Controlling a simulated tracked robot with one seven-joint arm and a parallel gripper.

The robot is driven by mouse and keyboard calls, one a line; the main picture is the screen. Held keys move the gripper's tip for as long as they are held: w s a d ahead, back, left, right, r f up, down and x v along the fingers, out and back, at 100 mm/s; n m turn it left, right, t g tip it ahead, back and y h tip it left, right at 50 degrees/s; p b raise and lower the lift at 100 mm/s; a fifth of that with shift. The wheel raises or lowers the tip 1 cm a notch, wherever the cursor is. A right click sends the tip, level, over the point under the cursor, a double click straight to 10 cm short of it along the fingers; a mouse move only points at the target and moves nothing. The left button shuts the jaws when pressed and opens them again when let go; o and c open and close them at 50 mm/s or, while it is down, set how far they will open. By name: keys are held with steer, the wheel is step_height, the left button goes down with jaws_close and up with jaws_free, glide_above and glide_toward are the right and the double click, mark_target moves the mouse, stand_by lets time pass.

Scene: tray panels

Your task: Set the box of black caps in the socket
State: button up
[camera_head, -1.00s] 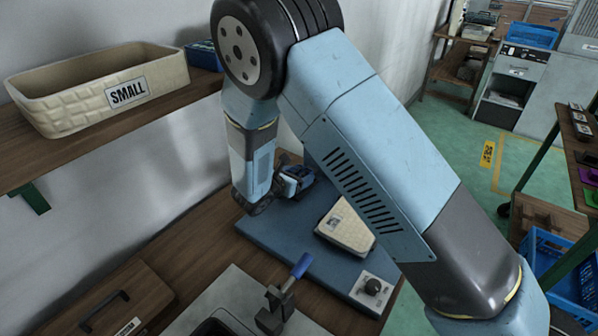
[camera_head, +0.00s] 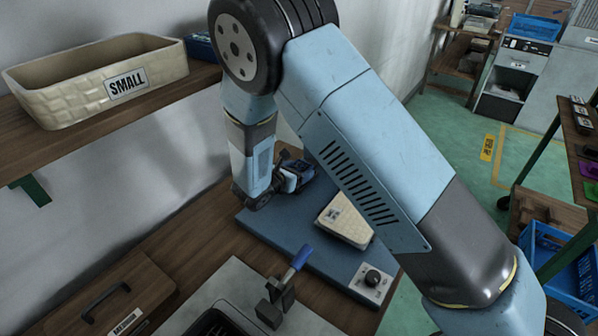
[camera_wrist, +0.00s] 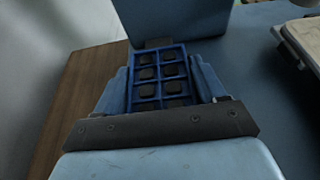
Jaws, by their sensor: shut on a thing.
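The box of black caps (camera_wrist: 160,78) is a blue tray with a grid of cells holding black caps. In the wrist view it sits between the two fingers of my gripper (camera_wrist: 160,88), which is shut on its sides. In the head view my gripper (camera_head: 291,178) holds it low over the far part of the blue board (camera_head: 270,228); my arm partly covers it, and I cannot tell whether it touches the board. A grey plate with a dark recess (camera_head: 212,322) shows at the bottom edge, cut off; I cannot tell whether this is the socket.
A beige box (camera_head: 345,222) and a knob panel (camera_head: 371,281) are on the blue board. A clamp with a blue handle (camera_head: 300,256) stands on the grey plate. A bin labelled SMALL (camera_head: 60,95) is on the left shelf. A wooden lid with a handle (camera_head: 115,300) lies front left.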

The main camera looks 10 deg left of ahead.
steer(key=shift+s+d+f, duration=0.1)
steer(key=shift+s+f, duration=0.1)
steer(key=shift+f, duration=0.2)
steer(key=shift+s+d+f, duration=0.1)
steer(key=shift+s+f, duration=0.05)
steer(key=shift+f, duration=0.25)
stand_by(0.9)
steer(key=o, duration=1.1)
steer(key=shift+s, duration=0.1)
steer(key=shift+s+a+r, duration=0.15)
steer(key=shift+s+a, duration=0.25)
steer(key=shift+s, duration=0.05)
steer(key=shift+o, duration=0.6)
steer(key=v, duration=0.5)
steer(key=r+v, duration=0.1)
steer(key=v, duration=0.5)
steer(key=shift+a+r, duration=0.1)
steer(key=shift+r, duration=0.05)
steer(key=shift+w+f, duration=0.45)
steer(key=shift+w, duration=0.15)
steer(key=shift+s+a+r, duration=0.15)
steer(key=shift+s+r, duration=0.2)
steer(key=shift+s, duration=0.15)
steer(key=shift+s+a+r, duration=0.15)
steer(key=shift+s+r, duration=0.2)
steer(key=shift+s, duration=0.15)
